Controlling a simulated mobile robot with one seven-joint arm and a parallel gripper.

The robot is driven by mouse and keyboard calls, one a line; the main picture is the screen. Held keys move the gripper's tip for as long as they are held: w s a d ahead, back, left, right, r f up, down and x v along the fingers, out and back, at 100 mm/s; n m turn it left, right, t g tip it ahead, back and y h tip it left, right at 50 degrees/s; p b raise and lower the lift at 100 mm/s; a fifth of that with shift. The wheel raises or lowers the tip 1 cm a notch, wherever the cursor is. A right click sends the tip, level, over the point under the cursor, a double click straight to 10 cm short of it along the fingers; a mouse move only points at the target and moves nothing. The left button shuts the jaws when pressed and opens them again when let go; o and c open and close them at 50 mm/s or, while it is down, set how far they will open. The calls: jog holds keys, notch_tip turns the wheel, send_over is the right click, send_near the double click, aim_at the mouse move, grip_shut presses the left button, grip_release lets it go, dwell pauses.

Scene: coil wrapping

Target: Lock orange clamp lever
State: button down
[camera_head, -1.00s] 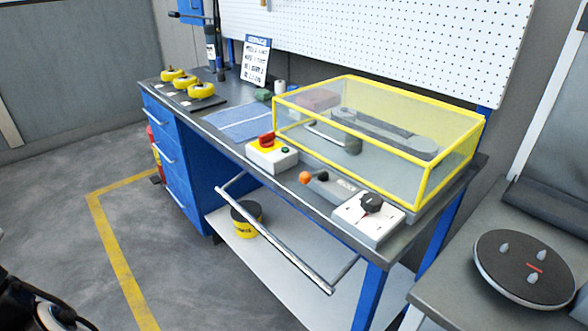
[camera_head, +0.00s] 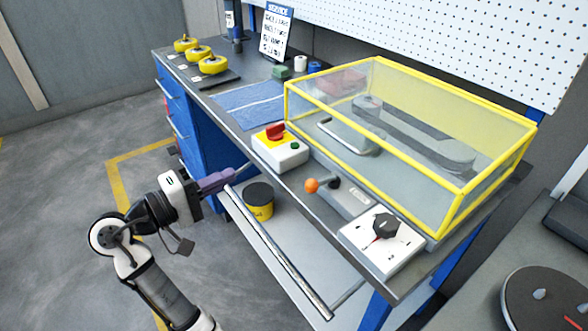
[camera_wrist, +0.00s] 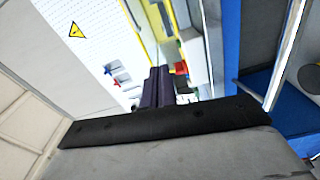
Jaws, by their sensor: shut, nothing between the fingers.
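The clamp lever has an orange ball knob (camera_head: 312,185) on a short dark arm. It sits on a grey base plate (camera_head: 347,198) at the bench's front edge, between two white control boxes. My gripper (camera_head: 234,175) has purple fingers. It is left of the lever, near the upper end of the chrome rail, apart from the knob. In the wrist view my gripper's fingers (camera_wrist: 158,72) lie together, shut and empty. I cannot make out the orange knob in the wrist view.
A white box with a red switch (camera_head: 275,131) stands left of the lever. A white box with a black dial (camera_head: 386,226) stands right. A yellow-framed clear guard (camera_head: 462,200) is behind. A chrome rail (camera_head: 278,251) runs along the bench front. A yellow-black can (camera_head: 260,202) sits below.

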aim_at(323, 183)
jog(key=shift+s+d+f+m+g+h, duration=0.3)
jog(key=shift+d+g, duration=0.15)
jog(key=shift+g, duration=0.1)
jog(key=shift+s+d+f+m+g+h, duration=0.2)
jog(key=shift+s+d+f+g+h, duration=0.15)
jog(key=shift+g, duration=0.2)
jog(key=shift+w+d, duration=0.15)
jog(key=w+d+p, duration=0.2)
jog(key=d+p, duration=0.1)
jog(key=d, duration=0.8)
jog(key=shift+w+f+p, duration=0.15)
jog(key=shift+f+p, duration=0.1)
jog(key=shift+p, duration=0.05)
jog(key=shift+d, duration=0.15)
jog(key=shift+s+d+n+t+y, duration=0.1)
jog(key=shift+s+n+t+y, duration=0.2)
jog(key=shift+n+t+y, duration=0.15)
